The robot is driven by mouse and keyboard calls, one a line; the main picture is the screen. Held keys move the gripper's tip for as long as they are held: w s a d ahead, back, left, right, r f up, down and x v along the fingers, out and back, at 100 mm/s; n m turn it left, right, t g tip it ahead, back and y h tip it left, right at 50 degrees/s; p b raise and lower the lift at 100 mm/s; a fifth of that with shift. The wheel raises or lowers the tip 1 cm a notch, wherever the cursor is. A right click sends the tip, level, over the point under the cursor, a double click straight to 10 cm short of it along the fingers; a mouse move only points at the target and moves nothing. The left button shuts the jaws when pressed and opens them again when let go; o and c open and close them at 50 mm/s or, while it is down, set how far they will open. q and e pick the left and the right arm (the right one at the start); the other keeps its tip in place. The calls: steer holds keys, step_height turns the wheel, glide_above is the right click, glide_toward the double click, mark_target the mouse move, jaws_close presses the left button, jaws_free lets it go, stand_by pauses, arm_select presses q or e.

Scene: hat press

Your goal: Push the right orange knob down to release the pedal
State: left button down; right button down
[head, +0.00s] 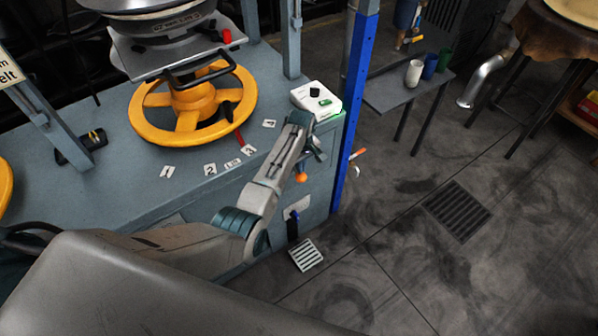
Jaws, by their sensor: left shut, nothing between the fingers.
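An orange knob (300,177) shows at the front of the grey press bench, just below my left gripper. A second orange knob (357,154) shows farther right, beside the blue post. My left gripper (317,152) is shut and empty, near the bench's front right corner. It is above and right of the first knob and left of the second; I cannot tell whether it touches either. A slotted metal plate (306,255), perhaps the pedal, is low in front of the bench. My right gripper is not in view.
A blue post (354,110) stands right at the bench corner, close to my left gripper. A white control box (316,99) and a yellow handwheel (195,105) are on the bench. A small table (390,97) holds cups behind. The floor at right is open.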

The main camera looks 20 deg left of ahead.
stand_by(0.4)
arm_select(q)
steer(key=shift+f+b, duration=1.4)
steer(key=shift+f, duration=1)
step_height(320, 180, up, 8)
steer(key=p, duration=0.8)
steer(key=shift+r+p, duration=0.15)
steer(key=shift+p, duration=0.2)
